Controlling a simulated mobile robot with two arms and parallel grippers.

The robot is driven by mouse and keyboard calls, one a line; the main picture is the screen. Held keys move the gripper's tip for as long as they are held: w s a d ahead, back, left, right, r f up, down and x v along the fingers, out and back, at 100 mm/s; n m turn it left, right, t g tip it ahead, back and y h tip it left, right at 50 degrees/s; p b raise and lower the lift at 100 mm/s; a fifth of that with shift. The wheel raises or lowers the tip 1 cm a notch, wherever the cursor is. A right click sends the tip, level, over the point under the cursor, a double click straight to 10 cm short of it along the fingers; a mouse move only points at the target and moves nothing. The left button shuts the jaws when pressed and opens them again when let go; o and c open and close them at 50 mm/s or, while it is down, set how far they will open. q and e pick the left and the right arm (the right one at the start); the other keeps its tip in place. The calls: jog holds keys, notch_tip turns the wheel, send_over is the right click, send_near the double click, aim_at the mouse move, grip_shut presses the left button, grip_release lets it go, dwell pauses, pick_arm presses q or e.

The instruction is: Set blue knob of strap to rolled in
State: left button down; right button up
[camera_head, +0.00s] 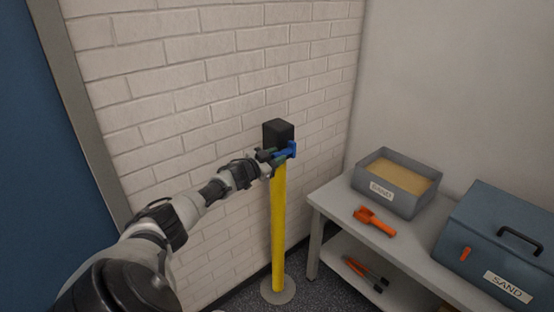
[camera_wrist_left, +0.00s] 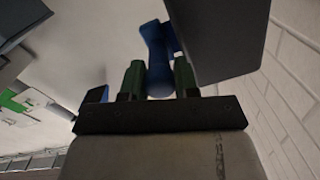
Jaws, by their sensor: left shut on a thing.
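The strap post is a yellow pole (camera_head: 278,230) with a black box head (camera_head: 278,132) on top, standing by the brick wall. The blue knob (camera_head: 290,150) is at the front of the head, just under the black box. My left gripper (camera_head: 272,155) reaches it from the left and is shut on it. In the left wrist view the blue knob (camera_wrist_left: 158,60) sits between the two green fingertips of my left gripper (camera_wrist_left: 158,80), with the black head (camera_wrist_left: 225,35) beside it on the right. No pulled-out strap shows. My right gripper is not in view.
A grey table (camera_head: 340,208) stands to the right with an open sand tray (camera_head: 384,190), an orange scoop (camera_head: 374,221) and a blue-grey sand box (camera_head: 490,225). Orange-handled pliers (camera_head: 366,272) lie on its lower shelf. The brick wall (camera_head: 190,110) is close behind the post.

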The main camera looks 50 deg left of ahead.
pick_arm(q)
jog(key=shift+s+a, duration=0.1)
jog(key=shift+a, duration=0.1)
jog(key=c, duration=1.1)
grip_release()
jog(key=shift+o, duration=1.4)
jog(key=shift+a+f, duration=0.1)
jog(key=shift+a, duration=0.1)
jog(key=shift+d, duration=0.15)
jog(key=s+p, duration=0.1)
jog(key=s, duration=0.9)
jog(key=shift+s, duration=0.35)
